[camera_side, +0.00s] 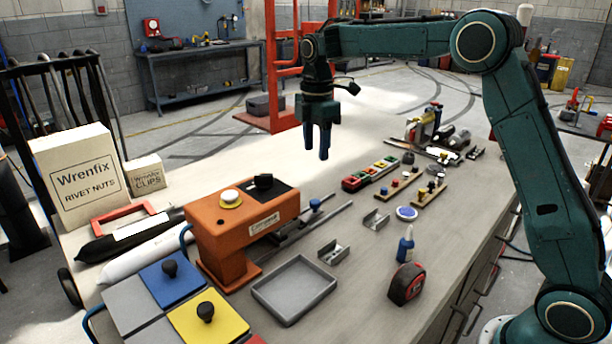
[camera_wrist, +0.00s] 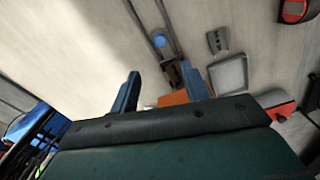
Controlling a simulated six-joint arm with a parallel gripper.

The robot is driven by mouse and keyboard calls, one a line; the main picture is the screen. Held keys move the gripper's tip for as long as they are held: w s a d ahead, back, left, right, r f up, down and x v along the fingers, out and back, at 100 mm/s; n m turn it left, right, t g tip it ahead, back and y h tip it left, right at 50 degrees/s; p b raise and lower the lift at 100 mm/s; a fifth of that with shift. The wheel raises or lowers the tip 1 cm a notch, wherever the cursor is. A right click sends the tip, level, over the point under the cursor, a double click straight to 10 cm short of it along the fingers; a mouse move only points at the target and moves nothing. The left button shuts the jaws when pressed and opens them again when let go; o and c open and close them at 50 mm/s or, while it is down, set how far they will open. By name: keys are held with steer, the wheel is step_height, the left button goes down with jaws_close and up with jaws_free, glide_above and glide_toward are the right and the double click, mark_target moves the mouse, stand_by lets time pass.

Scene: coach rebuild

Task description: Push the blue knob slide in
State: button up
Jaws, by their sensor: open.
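The blue knob (camera_side: 315,204) stands on a slide with two metal rails that reach out to the right from the orange machine (camera_side: 215,232). In the wrist view the blue knob (camera_wrist: 159,41) lies between the rails, beyond my fingertips and roughly between them in the picture. The orange machine (camera_wrist: 173,99) shows partly there, behind my fingers. My gripper (camera_side: 316,152) hangs with its fingers down, above the bench and above the knob, apart from it. Its two fingers (camera_wrist: 160,68) are spread with nothing between them.
A grey tray (camera_side: 293,290) and small metal brackets (camera_side: 333,252) lie in front of the rails. A red-black tape measure (camera_side: 406,284) and a blue bottle (camera_side: 405,245) stand to the right. The bench behind the rails is clear.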

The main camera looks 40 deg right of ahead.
mark_target(314, 201)
steer(key=shift+n, duration=1.3)
steer(key=shift+f, duration=0.1)
step_height(314, 201, down, 14)
steer(key=shift+r, duration=0.15)
steer(key=shift+c, duration=0.5)
jaws_close()
steer(key=shift+a, duration=0.1)
